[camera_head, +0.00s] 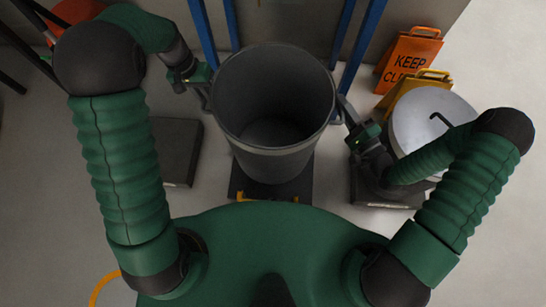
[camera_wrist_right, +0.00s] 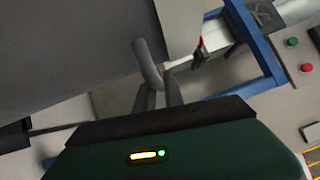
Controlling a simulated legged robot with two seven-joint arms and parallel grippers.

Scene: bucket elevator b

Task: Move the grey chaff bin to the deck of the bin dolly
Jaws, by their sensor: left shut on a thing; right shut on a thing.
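The grey chaff bin (camera_head: 275,158) is upright, open-topped and looks empty, in the middle of the head view. My left gripper (camera_head: 205,95) is shut on its left side handle. My right gripper (camera_head: 347,112) is shut on its right side handle; the right wrist view shows the fingers (camera_wrist_right: 159,92) around the handle (camera_wrist_right: 147,62) beside the bin's wall (camera_wrist_right: 70,55). A dark flat platform (camera_head: 240,184) with yellow-orange parts at its front edge shows beneath the bin. It may be the bin dolly. Whether the bin rests on it or hangs above is hidden.
Another dark flat platform (camera_head: 178,172) lies on the floor at left. A lidded silver drum (camera_head: 425,112) stands right, near an orange warning sign (camera_head: 408,58) and a yellow one (camera_head: 410,88). Blue frame posts (camera_head: 362,45) stand behind the bin. A control box has buttons (camera_wrist_right: 306,67).

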